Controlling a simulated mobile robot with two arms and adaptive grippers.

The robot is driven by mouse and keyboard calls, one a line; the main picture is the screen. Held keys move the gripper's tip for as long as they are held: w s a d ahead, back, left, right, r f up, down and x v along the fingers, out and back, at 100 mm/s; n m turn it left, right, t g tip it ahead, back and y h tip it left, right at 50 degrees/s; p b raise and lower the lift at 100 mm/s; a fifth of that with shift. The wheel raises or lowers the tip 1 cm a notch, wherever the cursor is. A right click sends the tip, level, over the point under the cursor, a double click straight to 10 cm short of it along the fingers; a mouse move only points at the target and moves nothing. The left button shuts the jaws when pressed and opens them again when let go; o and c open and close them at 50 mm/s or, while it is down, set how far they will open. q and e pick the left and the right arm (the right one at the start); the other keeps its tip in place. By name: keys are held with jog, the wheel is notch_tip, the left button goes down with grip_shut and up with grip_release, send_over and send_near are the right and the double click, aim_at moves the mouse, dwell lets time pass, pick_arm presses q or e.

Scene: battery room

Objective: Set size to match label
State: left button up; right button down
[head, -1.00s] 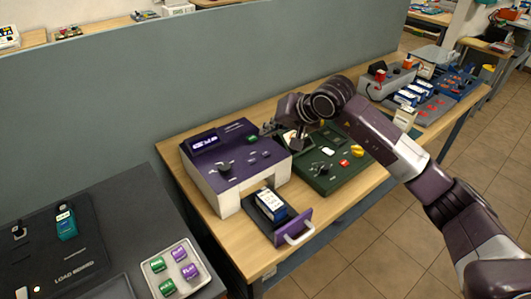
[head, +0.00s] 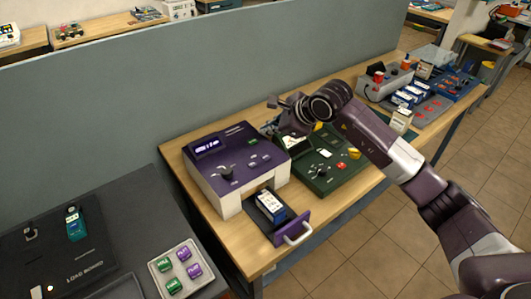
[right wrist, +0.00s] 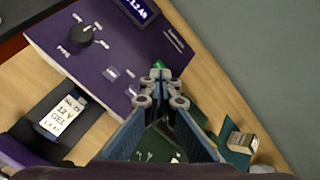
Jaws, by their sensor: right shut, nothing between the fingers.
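The purple-topped charger box (head: 245,145) stands on the wooden table, with a lit display (head: 207,147) and a dark knob (head: 226,172). The right wrist view also shows the knob (right wrist: 82,34); the display (right wrist: 135,10) is partly cut off there. A blue battery (head: 270,206) with a white label lies in the box's pulled-out drawer (head: 292,227). In the right wrist view the battery label (right wrist: 62,115) reads 12 V GEL, with a smaller line unclear. My right gripper (right wrist: 160,74) is shut and empty above the box's far right side, apart from the knob. My left gripper is out of view.
A green panel (head: 335,175) with knobs and coloured buttons is right of the box. A grey divider (head: 120,110) stands behind. A dark load board (head: 75,245) and a tray of green and purple blocks (head: 158,266) are left.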

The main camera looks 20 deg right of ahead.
jog(key=m+p, duration=0.1)
jog(key=m, duration=0.4)
jog(key=r+m+p, duration=0.1)
jog(key=m, duration=0.5)
jog(key=m+p, duration=0.2)
jog(key=m, duration=0.4)
jog(key=shift+r, duration=0.4)
jog(key=shift+f, duration=0.1)
jog(key=b, duration=0.5)
send_over(267, 157)
notch_tip(267, 157, down, 8)
jog(key=shift+s+r, duration=0.1)
jog(key=shift+f, duration=0.45)
jog(key=shift+b, duration=0.3)
jog(key=shift+f+b, duration=0.4)
